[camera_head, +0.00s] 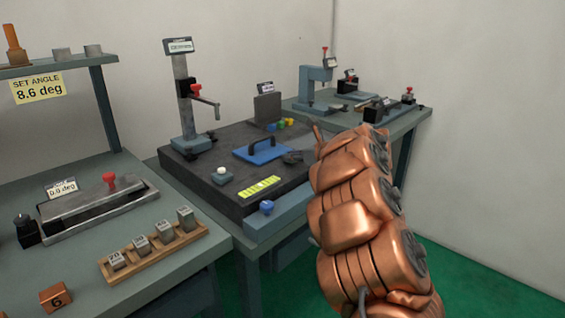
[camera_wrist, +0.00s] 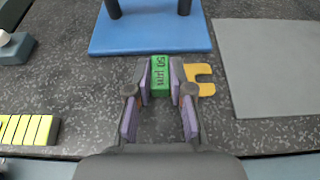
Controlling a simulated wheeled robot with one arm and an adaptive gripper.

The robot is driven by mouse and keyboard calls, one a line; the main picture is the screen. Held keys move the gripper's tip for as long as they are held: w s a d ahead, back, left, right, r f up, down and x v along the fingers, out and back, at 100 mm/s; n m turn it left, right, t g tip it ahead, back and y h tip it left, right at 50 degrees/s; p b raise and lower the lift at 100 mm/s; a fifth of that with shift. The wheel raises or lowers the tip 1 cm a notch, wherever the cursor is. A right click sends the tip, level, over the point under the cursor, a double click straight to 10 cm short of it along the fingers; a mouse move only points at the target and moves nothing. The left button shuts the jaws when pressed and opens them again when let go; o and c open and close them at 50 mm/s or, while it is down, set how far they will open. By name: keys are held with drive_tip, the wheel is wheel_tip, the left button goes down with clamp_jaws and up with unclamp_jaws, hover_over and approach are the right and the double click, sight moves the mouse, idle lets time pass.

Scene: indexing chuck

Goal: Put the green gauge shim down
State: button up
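The green gauge shim (camera_wrist: 161,71), marked "50 µm", is between the fingertips of my gripper (camera_wrist: 161,76) in the wrist view. The purple-sided fingers close on its left and right sides, so my gripper is shut on it. It is over the dark speckled slab (camera_wrist: 70,90), just in front of a blue plate; I cannot tell whether it touches the slab. A yellow notched shim (camera_wrist: 204,72) lies close by, right of the right finger. In the head view my arm hides most of the gripper, and I cannot make out the held shim.
The blue plate with a dark handle (camera_head: 262,152) stands on the slab. A yellow-green segmented strip (camera_head: 259,187) and a white knob (camera_head: 224,173) are left of my gripper. A grey plate (camera_wrist: 270,70) lies at right. Small coloured pieces (camera_head: 280,125) stand farther back.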

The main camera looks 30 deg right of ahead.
clamp_jaws()
drive_tip(key=shift+r, duration=0.1)
drive_tip(key=shift+r, duration=1.7)
drive_tip(key=shift+s+a, duration=0.4)
drive_tip(key=shift+s, duration=0.25)
drive_tip(key=s+a+r, duration=0.1)
drive_tip(key=s+a, duration=0.6)
drive_tip(key=s, duration=0.5)
drive_tip(key=shift+s+r+b, duration=0.25)
drive_tip(key=shift+s+b, duration=0.1)
drive_tip(key=shift+b, duration=0.05)
